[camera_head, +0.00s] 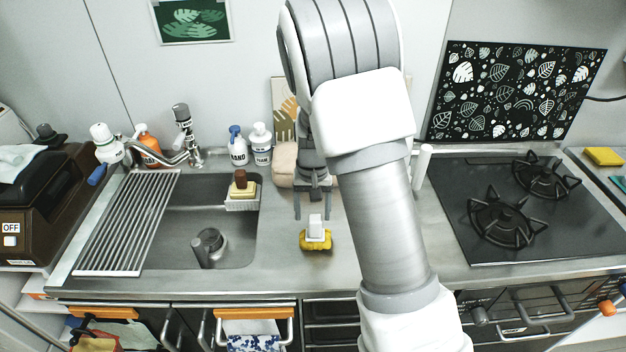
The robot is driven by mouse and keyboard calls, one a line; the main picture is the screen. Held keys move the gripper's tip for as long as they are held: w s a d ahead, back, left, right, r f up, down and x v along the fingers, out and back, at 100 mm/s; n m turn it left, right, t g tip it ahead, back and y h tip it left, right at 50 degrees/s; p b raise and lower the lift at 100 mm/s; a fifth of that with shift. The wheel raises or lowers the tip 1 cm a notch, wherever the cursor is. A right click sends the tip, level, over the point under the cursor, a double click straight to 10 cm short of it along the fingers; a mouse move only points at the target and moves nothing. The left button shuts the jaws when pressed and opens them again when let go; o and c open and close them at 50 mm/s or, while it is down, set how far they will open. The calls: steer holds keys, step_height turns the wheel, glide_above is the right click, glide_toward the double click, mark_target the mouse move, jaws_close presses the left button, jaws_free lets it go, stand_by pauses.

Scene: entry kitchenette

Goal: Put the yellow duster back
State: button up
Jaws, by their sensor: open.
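The yellow duster (317,243), a fluffy yellow head with a white upright handle, sits on the steel counter between the sink and the stove, near the front edge. My gripper (312,211) points down just behind and above the duster's handle. Its two fingers are spread apart with nothing between them. From this view I cannot tell exactly how high the fingertips are above the counter.
A sink (190,225) with a drying rack (125,225) and a sponge caddy (242,200) lies to the left. Soap bottles (260,145) stand behind. A stove (520,205) is at the right. A yellow sponge-like block (603,156) lies at the far right. The counter front around the duster is clear.

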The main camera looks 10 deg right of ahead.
step_height(320, 180, up, 12)
steer(key=s+r+n+t, duration=0.1)
steer(key=s+r+t, duration=0.2)
steer(key=s+r, duration=0.75)
steer(key=s+r+n+t, duration=0.1)
steer(key=s+r+t, duration=0.1)
steer(key=s, duration=1.1)
steer(key=shift+d+n+t, duration=0.3)
steer(key=shift+n, duration=0.1)
steer(key=shift+s+a, duration=0.1)
